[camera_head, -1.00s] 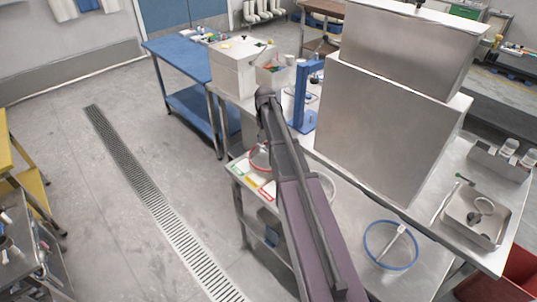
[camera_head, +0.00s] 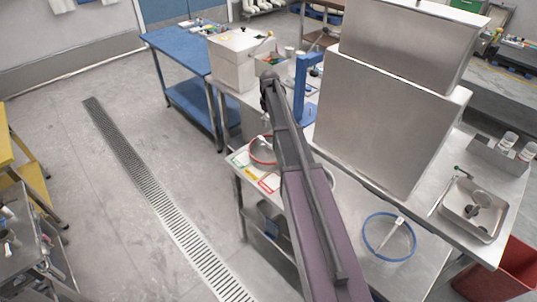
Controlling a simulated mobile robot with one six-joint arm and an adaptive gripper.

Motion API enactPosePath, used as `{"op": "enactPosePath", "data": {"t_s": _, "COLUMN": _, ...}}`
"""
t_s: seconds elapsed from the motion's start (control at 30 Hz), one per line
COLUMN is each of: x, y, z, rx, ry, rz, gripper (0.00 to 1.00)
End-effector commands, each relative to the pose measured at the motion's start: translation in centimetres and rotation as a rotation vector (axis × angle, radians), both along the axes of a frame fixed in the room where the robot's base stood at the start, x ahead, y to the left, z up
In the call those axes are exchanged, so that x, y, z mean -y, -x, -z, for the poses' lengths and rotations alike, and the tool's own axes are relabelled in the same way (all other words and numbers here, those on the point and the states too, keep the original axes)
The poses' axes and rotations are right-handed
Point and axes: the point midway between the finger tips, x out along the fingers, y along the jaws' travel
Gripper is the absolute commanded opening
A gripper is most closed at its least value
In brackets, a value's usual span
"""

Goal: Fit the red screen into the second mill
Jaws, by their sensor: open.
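A red-rimmed round screen (camera_head: 257,159) lies at the left end of the steel bench, by a sheet of coloured labels; my arm covers its right part. My arm reaches up from the bottom of the view and bends down at its far end. My gripper (camera_head: 266,121) shows only as a small piece beside the arm, above the red screen; its jaws are mostly hidden and I see nothing held. A large steel machine body (camera_head: 375,125) stands on the bench right of my arm. I cannot tell which machine is the second mill.
A blue-rimmed round screen (camera_head: 369,248) lies at the bench front, right of my arm. A steel tray (camera_head: 463,225) with a round part in it sits farther right. A blue stand (camera_head: 300,92) and a pale box (camera_head: 230,67) stand beyond.

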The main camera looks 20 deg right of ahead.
Motion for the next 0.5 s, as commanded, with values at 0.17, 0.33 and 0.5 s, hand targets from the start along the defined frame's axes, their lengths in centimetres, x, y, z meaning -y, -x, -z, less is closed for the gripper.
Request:
{"op": "enactPosePath", "data": {"t_s": 0.17, "x": 0.0, "y": 0.0, "z": 1.8, "rx": 0.0, "ry": 0.0, "rz": 0.0, "gripper": 0.58}}
{"op": "enactPosePath", "data": {"t_s": 0.33, "x": -0.1, "y": 0.0, "z": 3.1, "rx": 0.0, "ry": 0.0, "rz": -0.001, "gripper": 0.58}}
{"op": "enactPosePath", "data": {"t_s": 0.5, "x": -0.1, "y": 0.0, "z": 4.4, "rx": 0.0, "ry": 0.0, "rz": -0.001, "gripper": 0.58}}
